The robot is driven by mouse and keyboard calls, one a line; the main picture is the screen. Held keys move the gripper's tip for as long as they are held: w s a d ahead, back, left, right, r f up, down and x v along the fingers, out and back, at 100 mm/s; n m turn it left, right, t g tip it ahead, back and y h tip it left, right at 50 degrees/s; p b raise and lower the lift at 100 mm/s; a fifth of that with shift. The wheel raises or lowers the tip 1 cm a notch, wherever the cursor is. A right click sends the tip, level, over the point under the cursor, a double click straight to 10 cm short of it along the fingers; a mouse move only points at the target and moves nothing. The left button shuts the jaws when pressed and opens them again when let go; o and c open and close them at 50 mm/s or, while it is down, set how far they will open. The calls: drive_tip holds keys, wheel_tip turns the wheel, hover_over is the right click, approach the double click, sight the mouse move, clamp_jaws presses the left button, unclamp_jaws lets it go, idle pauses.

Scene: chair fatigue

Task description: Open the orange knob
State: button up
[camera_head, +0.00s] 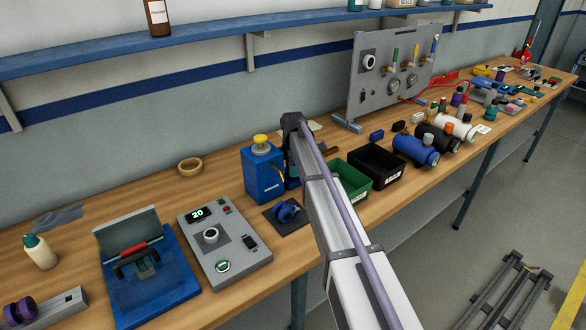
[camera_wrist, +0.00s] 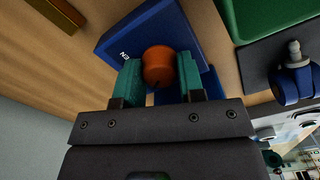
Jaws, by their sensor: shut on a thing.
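The orange knob (camera_wrist: 158,62) is round and sits beside a blue body with white lettering (camera_wrist: 118,42) in the wrist view. My gripper (camera_wrist: 159,78) has its two green fingers on either side of the knob and is shut on it. In the head view my arm hides the knob and the fingers. A blue box with a yellow cap (camera_head: 262,172) stands just left of the arm's end there. I cannot tell how far the knob is turned.
A blue caster (camera_head: 288,212) lies close by on a dark plate and shows in the wrist view (camera_wrist: 292,82). A green bin (camera_head: 352,197) and a black bin (camera_head: 376,181) stand right of the arm. A grey control box (camera_head: 243,267) stands at front left.

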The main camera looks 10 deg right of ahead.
drive_tip(key=shift+c, duration=0.6)
drive_tip(key=m, duration=0.6)
drive_tip(key=shift+m, duration=0.3)
drive_tip(key=m, duration=0.3)
drive_tip(key=shift+m, duration=2.1)
